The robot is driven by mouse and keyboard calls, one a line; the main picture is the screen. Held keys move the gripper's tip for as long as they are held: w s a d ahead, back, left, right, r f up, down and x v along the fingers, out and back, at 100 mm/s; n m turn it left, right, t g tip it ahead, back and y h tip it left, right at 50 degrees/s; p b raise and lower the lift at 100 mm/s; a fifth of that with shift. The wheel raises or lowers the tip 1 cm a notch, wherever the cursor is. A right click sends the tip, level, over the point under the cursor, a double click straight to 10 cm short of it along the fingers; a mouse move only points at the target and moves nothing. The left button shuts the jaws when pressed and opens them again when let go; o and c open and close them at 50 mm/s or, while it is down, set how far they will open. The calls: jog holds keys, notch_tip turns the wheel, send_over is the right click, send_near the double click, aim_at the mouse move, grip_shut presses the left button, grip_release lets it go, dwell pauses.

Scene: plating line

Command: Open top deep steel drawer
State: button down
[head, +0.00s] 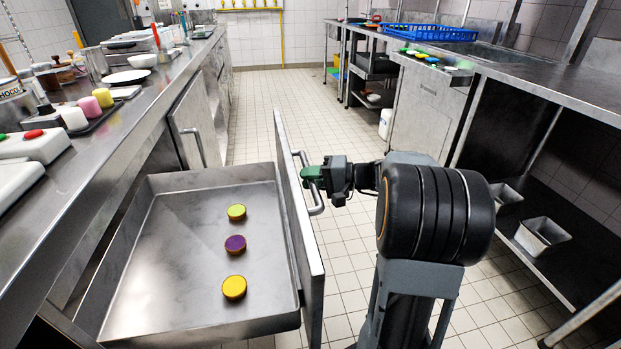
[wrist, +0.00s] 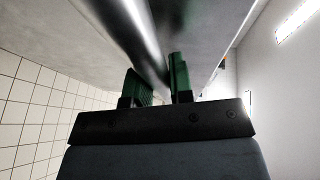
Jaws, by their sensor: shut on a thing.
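The deep steel drawer (head: 172,228) is pulled well out of the left counter in the head view. Inside it lie three small round tarts: a yellow-green one (head: 236,212), a purple one (head: 235,244) and a yellow one (head: 234,287). The bar handle (head: 318,200) is on the outer face of the drawer front (head: 304,235). My gripper (head: 308,175) has green fingers and is shut on this handle. In the wrist view the handle (wrist: 140,38) runs between the two green fingers (wrist: 160,80).
The left counter (head: 112,130) carries cakes, plates and jars. A cabinet door with a handle (head: 194,140) lies beyond the drawer. The right counter (head: 520,75) has a blue basket (head: 430,33) and steel pans (head: 541,236) below. The tiled aisle (head: 275,95) is clear.

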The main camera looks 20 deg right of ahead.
jog(key=shift+f, duration=0.1)
jog(key=c, duration=1)
grip_release()
jog(key=p+v, duration=0.3)
jog(key=v, duration=1.1)
jog(key=shift+a, duration=0.1)
jog(key=s+a+r+n+g+h+p, duration=0.1)
jog(key=s+a+r+g+h+p, duration=0.2)
jog(key=a+r+p, duration=0.4)
jog(key=s+a+r+n+g+h+p, duration=0.1)
jog(key=a+r+g+h+p, duration=0.1)
jog(key=a+r+g+p, duration=0.45)
jog(key=s+a+r+n+t+h+p, duration=0.1)
jog(key=s+a+r+h+p, duration=0.1)
jog(key=p, duration=0.4)
jog(key=s+a+r+n+t+h+p, duration=0.1)
jog(key=s+a+r+n+h+p, duration=0.1)
jog(key=r+p, duration=0.3)
jog(key=s+a+r+n+t+h+p, duration=0.1)
jog(key=s+a+r+h+p, duration=0.1)
jog(key=r+h+p, duration=0.2)
jog(key=shift+r+n+t+p, duration=0.15)
jog(key=shift+n+t+p, duration=0.2)
jog(key=shift+p, duration=1.15)
